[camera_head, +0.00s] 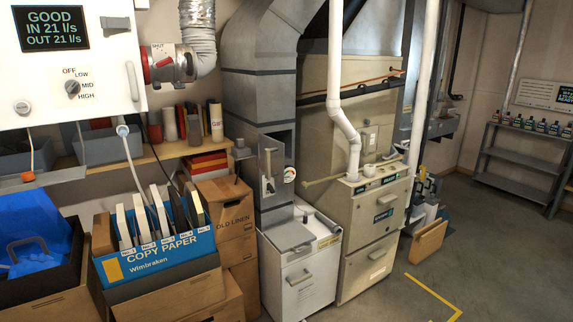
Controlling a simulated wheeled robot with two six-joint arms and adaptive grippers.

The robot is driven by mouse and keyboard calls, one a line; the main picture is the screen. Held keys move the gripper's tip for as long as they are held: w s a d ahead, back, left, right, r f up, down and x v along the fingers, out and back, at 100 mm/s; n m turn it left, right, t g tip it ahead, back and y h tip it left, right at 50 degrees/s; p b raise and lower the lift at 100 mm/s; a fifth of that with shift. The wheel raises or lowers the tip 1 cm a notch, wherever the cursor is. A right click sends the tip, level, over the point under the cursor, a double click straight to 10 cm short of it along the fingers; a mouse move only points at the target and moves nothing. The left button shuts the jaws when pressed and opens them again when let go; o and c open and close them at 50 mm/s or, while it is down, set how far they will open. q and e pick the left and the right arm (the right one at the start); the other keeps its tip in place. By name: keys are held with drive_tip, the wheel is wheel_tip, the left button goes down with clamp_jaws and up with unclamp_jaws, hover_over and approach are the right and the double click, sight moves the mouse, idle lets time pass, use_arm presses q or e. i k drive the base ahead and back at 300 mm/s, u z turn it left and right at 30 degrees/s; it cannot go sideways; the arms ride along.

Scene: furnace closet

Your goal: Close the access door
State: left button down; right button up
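Neither of my grippers shows in the head view. A tall grey metal duct (258,92) stands in the middle, left of the beige furnace cabinet (340,125). The furnace's lower front has closed panels with handles (377,253).
A blue copy paper box (155,258) with files stands at the front left, next to a blue item in a dark crate (35,240). Dark floor (480,250) is free on the right, before a shelf rack (520,155).

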sight(266, 159)
drive_tip(key=z, duration=0.4)
drive_tip(key=i, duration=2)
drive_tip(key=z, duration=0.45)
